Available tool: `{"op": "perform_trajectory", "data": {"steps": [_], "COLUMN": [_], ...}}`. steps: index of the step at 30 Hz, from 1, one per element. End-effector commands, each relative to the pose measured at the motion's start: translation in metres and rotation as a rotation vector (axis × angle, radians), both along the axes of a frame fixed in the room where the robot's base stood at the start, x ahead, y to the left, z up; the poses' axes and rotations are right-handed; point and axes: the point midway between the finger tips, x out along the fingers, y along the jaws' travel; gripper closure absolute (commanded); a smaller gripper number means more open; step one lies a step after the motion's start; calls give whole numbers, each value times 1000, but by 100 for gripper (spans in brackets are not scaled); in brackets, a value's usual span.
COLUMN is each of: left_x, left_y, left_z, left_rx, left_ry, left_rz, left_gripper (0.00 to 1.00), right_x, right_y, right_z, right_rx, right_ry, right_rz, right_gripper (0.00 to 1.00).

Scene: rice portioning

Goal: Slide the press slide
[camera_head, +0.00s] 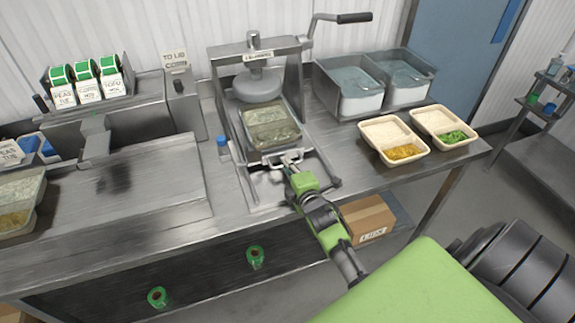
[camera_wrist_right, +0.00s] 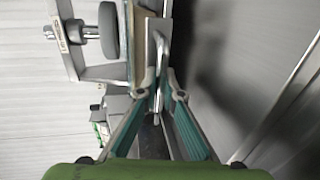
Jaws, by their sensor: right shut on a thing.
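The press (camera_head: 300,75) stands on the steel counter, with a frame, a crank handle at its upper right and a round plate (camera_head: 258,85) above its base. The press slide (camera_head: 282,158) sits at the front of the base with a bar handle, and a tray (camera_head: 271,128) of pale contents rests on it, partly under the plate. My right gripper (camera_head: 290,160) is at the front of the slide, shut on its handle. In the right wrist view the handle bar (camera_wrist_right: 159,55) runs between the fingers (camera_wrist_right: 162,95). My left gripper is not in view.
Two steel bins (camera_head: 362,103) stand right of the press. Two food trays (camera_head: 398,155) with yellow and green contents sit at the counter's right end. A label dispenser (camera_head: 130,105) is further left.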

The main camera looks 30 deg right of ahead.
Motion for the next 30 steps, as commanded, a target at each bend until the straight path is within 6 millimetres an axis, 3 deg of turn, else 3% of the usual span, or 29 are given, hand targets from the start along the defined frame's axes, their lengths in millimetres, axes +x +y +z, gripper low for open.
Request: {"op": "perform_trajectory", "data": {"steps": [5, 12, 18, 23, 30], "left_x": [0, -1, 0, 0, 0], "left_y": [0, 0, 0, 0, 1], "left_z": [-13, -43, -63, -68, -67], "left_rx": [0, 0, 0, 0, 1], "left_ry": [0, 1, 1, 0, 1], "left_rz": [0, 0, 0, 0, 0], "left_gripper": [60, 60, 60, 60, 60], "right_x": [23, 82, 119, 131, 133], "right_y": [-5, -19, -27, -31, -32], "right_z": [-3, -4, -4, -1, 1], "right_rx": [-3, -4, 0, 0, 1], "right_ry": [-4, -6, -2, -1, -1], "right_rz": [2, 3, 3, 1, 0], "right_gripper": [100, 100, 100, 100, 100]}}
